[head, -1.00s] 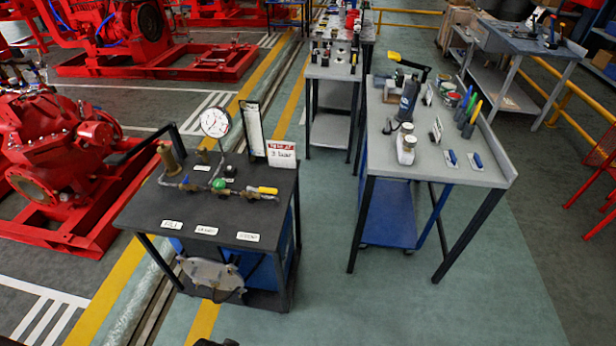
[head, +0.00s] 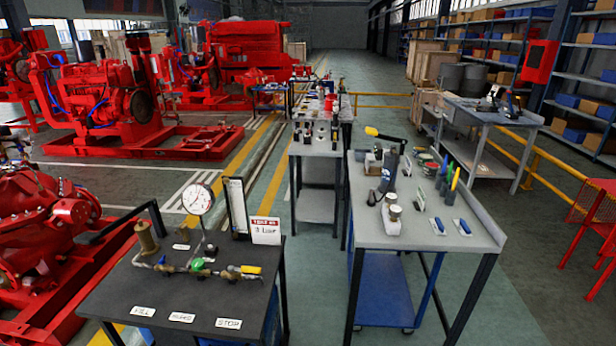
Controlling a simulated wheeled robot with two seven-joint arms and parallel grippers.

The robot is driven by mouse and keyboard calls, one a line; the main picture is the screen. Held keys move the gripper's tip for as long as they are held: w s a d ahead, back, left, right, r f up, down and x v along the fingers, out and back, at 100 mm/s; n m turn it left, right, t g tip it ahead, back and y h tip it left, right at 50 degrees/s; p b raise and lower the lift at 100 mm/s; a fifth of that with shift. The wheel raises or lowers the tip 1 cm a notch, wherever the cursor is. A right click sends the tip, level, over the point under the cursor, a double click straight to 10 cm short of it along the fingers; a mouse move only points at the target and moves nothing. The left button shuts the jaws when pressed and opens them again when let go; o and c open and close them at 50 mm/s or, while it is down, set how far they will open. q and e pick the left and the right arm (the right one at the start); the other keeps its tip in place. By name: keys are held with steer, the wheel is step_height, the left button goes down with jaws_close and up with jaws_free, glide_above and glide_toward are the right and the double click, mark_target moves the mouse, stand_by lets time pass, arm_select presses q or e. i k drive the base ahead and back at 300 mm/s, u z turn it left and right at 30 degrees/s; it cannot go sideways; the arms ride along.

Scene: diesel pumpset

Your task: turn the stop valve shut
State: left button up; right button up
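A dark bench (head: 140,296) at the lower left carries a brass pipe run with small valves. The valve with the yellow handle (head: 250,269) is at the right end of the run, behind the label reading STOP (head: 228,323). Its handle points right, roughly along the pipe. A green valve knob (head: 197,264) sits mid-run, behind a label that seems to read BLEED (head: 181,318). A label reading FILL (head: 143,311) is at the left. A round white gauge (head: 198,199) stands above the pipes. Neither gripper is in view.
A red-and-white sign (head: 266,231) and an upright framed panel (head: 235,207) stand at the bench's back. A grey table (head: 410,235) with tools and bottles is to the right, across a narrow floor gap. A red pump (head: 50,225) is at the left.

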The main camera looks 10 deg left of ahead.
mark_target(244, 268)
steer(key=u, duration=0.05)
steer(key=k, duration=1.2)
steer(key=z, duration=0.95)
steer(key=i, duration=1.35)
steer(key=u, duration=0.9)
